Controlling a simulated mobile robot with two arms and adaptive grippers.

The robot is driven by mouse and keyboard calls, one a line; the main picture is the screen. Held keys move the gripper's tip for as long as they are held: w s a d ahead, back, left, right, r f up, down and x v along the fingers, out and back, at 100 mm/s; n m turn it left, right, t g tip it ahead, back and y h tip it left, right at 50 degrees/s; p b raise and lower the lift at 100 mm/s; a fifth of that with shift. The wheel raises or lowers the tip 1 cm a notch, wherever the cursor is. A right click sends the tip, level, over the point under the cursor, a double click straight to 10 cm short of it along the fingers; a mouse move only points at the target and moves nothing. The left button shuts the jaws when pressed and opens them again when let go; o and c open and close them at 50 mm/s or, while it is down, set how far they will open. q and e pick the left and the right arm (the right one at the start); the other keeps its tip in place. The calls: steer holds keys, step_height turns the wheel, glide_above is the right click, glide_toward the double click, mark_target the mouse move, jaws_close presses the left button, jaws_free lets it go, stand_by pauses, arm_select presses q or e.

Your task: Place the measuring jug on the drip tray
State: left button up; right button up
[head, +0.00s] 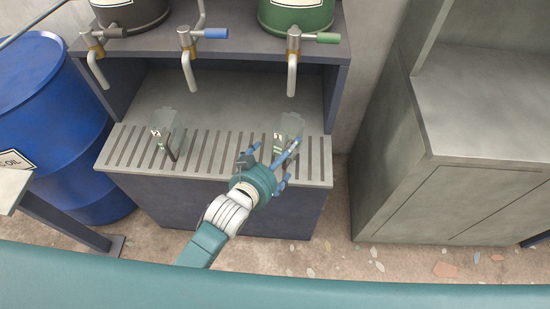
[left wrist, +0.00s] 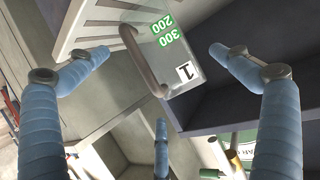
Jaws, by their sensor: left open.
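A clear measuring jug (head: 292,124) with green marks stands on the right part of the slotted drip tray (head: 120,150), below the tap with the green handle. In the left wrist view the jug (left wrist: 185,52) shows its 200 and 300 marks, a "1" label and a brownish handle. My left gripper (head: 278,158) is open in front of this jug, fingers spread. In the wrist view the jug appears between and beyond the fingers, with no clear contact. A second clear jug (head: 163,122) with a dark handle stands on the tray's left part. My right gripper is not in view.
Taps with dark, blue (head: 215,33) and green (head: 328,38) handles hang above the tray from drums on a shelf. A blue barrel (head: 50,120) stands at left. A grey cabinet (head: 460,190) stands at right. The tray's middle is clear.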

arm_select(q)
steer(key=v, duration=0.3)
steer(key=shift+s+a+r, duration=0.15)
steer(key=shift+s, duration=0.05)
stand_by(0.3)
steer(key=s+a+f+n+g+y, duration=0.1)
steer(key=s+a+f+g+y, duration=0.15)
steer(key=s+a+g, duration=0.5)
steer(key=s+a+f+n+g+y, duration=0.1)
steer(key=s+a+f+g+y, duration=0.15)
steer(key=s+a, duration=0.95)
steer(key=s+d+f, duration=0.2)
steer(key=s+f, duration=0.1)
steer(key=f, duration=1)
steer(key=s+d+f, duration=0.1)
steer(key=s+f, duration=0.1)
steer(key=f, duration=1.1)
steer(key=s+a+f+g, duration=0.1)
steer(key=s+a+f, duration=0.2)
steer(key=s+f, duration=1.3)
steer(key=shift+s+f+g, duration=0.2)
steer(key=shift+s+g, duration=0.1)
steer(key=shift+s, duration=0.3)
